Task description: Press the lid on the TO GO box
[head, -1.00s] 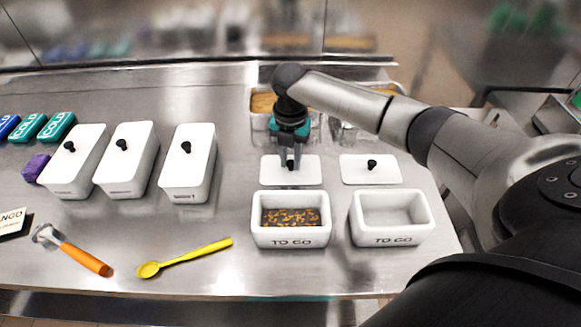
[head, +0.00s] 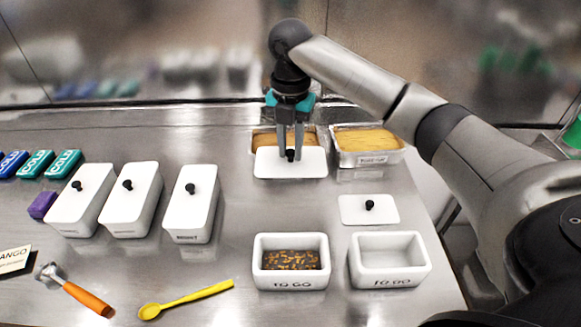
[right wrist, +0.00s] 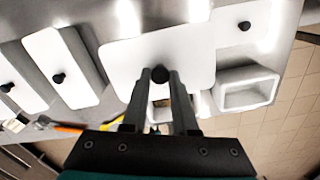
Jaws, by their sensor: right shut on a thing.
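My right gripper (head: 290,152) is shut on the black knob of a white lid (head: 265,163) and holds the lid up in the air, roughly level. In the right wrist view the lid (right wrist: 125,62) hangs from the fingertips (right wrist: 160,76). One TO GO box (head: 291,282), with a brown and orange filling (head: 291,260), stands on the table, open, nearer than the lid. An empty TO GO box (head: 389,273) stands to its right; it also shows in the right wrist view (right wrist: 247,92). A second lid (head: 369,210) lies behind the empty box. My left gripper is not in view.
Several lidded white tubs (head: 193,205) stand left of the boxes. A yellow spoon (head: 187,299) and an orange-handled scoop (head: 82,296) lie in front. Filled metal pans (head: 367,146) stand behind. Bare table separates the filled box from the tubs.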

